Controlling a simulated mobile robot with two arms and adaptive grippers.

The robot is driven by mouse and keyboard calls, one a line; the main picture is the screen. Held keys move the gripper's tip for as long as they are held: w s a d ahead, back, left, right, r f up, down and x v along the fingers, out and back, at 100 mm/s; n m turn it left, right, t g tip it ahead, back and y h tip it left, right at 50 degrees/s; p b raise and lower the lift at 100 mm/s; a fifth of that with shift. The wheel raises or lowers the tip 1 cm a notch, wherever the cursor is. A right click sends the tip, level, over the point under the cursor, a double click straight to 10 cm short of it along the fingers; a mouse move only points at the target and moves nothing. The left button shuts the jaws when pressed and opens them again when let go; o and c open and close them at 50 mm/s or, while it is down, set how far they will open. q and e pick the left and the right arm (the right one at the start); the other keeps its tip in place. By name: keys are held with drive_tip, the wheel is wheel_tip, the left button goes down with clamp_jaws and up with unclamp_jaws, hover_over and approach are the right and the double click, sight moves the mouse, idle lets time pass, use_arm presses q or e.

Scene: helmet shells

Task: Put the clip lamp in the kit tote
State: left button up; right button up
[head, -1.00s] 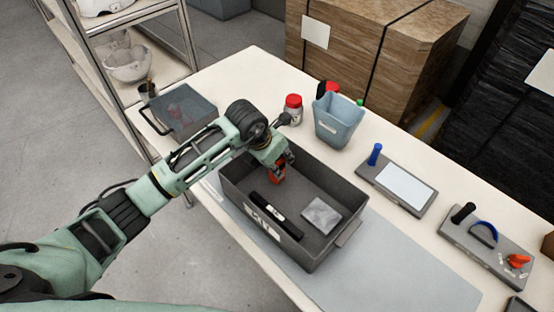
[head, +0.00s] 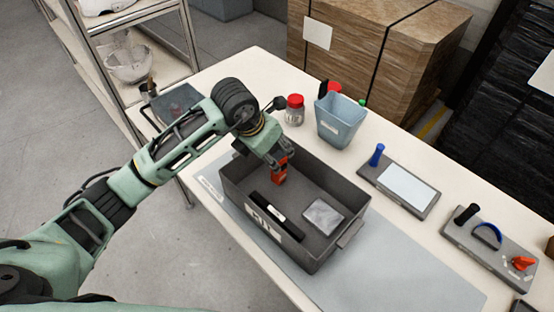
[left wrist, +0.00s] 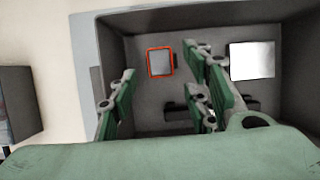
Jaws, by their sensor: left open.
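The grey kit tote (head: 345,236) with a KIT label stands on the bench. My left gripper (head: 281,160) is over its far left corner, pointing down. In the left wrist view the gripper (left wrist: 160,95) is open. An orange-red block, which looks like the clip lamp (head: 280,177), shows just below the fingers inside the tote. In the left wrist view the lamp (left wrist: 160,62) has an orange rim around a grey face and lies between the finger lines. Whether it touches the tote floor is hard to tell. My right gripper is not in view.
The tote also holds a black bar (head: 276,215) and a silver pouch (head: 323,217). A blue bin (head: 340,120) and a red-lidded jar (head: 294,111) stand behind it. Trays with tools (head: 398,185) are at the right. The grey mat (head: 400,275) at the front is clear.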

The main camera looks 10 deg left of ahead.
use_arm(q)
drive_tip(key=v, duration=0.5)
drive_tip(key=shift+s+a+r+b, duration=0.1)
drive_tip(key=shift+r+b, duration=0.2)
drive_tip(key=shift+b, duration=0.1)
